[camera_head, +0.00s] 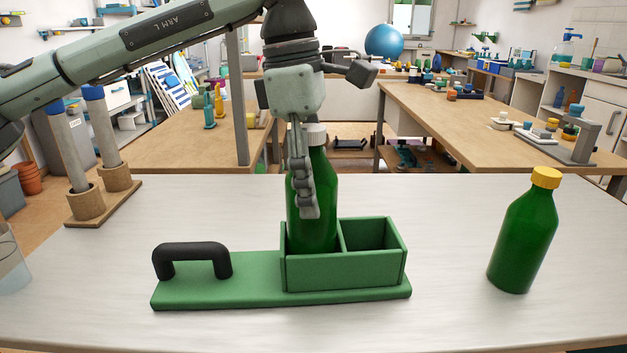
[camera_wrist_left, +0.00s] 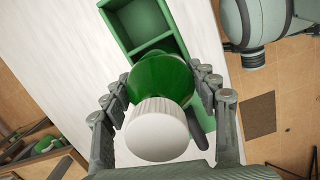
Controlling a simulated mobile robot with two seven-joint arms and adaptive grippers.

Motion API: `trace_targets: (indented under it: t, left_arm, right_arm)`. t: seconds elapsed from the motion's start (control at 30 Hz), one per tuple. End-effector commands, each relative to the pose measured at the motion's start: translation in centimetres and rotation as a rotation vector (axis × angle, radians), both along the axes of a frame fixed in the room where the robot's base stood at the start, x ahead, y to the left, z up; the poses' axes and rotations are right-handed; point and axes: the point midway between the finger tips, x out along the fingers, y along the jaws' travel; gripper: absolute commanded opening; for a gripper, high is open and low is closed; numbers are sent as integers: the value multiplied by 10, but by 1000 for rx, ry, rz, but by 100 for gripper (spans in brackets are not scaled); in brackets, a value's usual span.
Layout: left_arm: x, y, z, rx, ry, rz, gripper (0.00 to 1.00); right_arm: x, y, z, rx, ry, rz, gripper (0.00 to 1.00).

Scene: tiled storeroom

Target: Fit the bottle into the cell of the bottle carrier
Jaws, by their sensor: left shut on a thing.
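A green bottle with a white cap (camera_head: 318,190) is held nearly upright by my left gripper (camera_head: 305,205), which is shut on it. It also shows in the wrist view as a white cap (camera_wrist_left: 157,128) over a green body, between the fingers (camera_wrist_left: 163,100). The green bottle carrier (camera_head: 345,272) stands on the table with two cells side by side and a black handle (camera_head: 192,252) at its left. The bottle is at the left cell; its lower end is hidden behind the front wall, so I cannot tell how deep it is. The right cell (camera_head: 372,235) is empty.
A second green bottle with a yellow cap (camera_head: 525,232) stands on the white table (camera_head: 450,315), right of the carrier. A wooden stand with two grey posts (camera_head: 103,205) is at the back left. A clear container (camera_head: 10,265) is at the left edge.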

Motion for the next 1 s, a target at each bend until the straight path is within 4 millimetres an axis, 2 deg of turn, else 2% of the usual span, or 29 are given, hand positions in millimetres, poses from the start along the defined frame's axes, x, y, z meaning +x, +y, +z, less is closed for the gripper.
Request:
trace_targets:
  t: [1.0]
  left_arm:
    - [0, 0, -25, -1, -1, 0, 0]
  right_arm:
    - [0, 0, -18, 0, 0, 0, 40]
